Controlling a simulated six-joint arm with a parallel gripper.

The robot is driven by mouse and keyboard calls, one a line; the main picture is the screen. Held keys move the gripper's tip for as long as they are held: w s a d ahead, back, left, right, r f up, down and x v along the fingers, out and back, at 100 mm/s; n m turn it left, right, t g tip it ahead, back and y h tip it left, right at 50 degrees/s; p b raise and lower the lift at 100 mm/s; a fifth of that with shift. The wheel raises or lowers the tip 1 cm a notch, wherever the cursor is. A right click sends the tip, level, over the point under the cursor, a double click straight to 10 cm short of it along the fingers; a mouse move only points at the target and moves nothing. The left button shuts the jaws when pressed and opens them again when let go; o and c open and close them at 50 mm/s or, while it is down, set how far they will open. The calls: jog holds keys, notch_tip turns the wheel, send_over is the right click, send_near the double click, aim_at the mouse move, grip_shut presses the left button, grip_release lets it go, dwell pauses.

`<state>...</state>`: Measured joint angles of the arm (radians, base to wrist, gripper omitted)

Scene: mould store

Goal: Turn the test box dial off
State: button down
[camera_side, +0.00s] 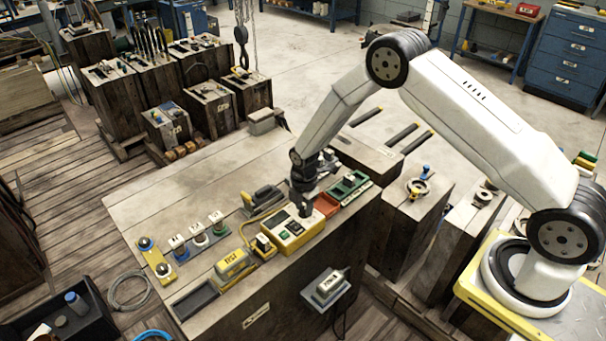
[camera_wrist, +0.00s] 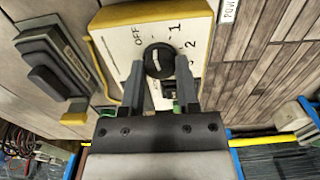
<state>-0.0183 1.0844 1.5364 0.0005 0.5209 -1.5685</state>
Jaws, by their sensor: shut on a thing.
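The test box (camera_side: 290,240) is a yellow case with a pale top panel, standing near the front edge of the wooden bench. In the wrist view its panel (camera_wrist: 199,30) carries the printed marks OFF, 1 and 2 around a round black dial (camera_wrist: 158,58). OFF is at the upper left of the dial, 1 and 2 at its upper right and right. My gripper (camera_wrist: 159,68) has one finger on each side of the dial and is shut on it. I cannot tell clearly which mark the dial points at. In the side view my gripper hides the dial.
A yellow box (camera_side: 232,264) stands left of the test box. A red tray (camera_side: 326,205) and a green item (camera_side: 349,187) lie to its right. A dark clamp-like tool (camera_wrist: 55,70) lies close beside the box. The back left of the bench top is clear.

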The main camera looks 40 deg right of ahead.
aim_at(304, 209)
jog(key=shift+c, duration=1.6)
grip_release()
jog(key=shift+r, duration=0.1)
jog(key=shift+r, duration=3.8)
jog(key=shift+r, duration=0.1)
jog(key=s+r+m+t, duration=0.1)
jog(key=s+r+m, duration=0.5)
jog(key=s+m, duration=0.3)
jog(key=s+r+m+t, duration=0.1)
jog(key=s+r+m, duration=0.6)
jog(key=s+m, duration=0.2)
jog(key=s+d, duration=0.1)
jog(key=s, duration=0.1)
jog(key=shift+s+t, duration=0.3)
jog(key=shift+s, duration=0.1)
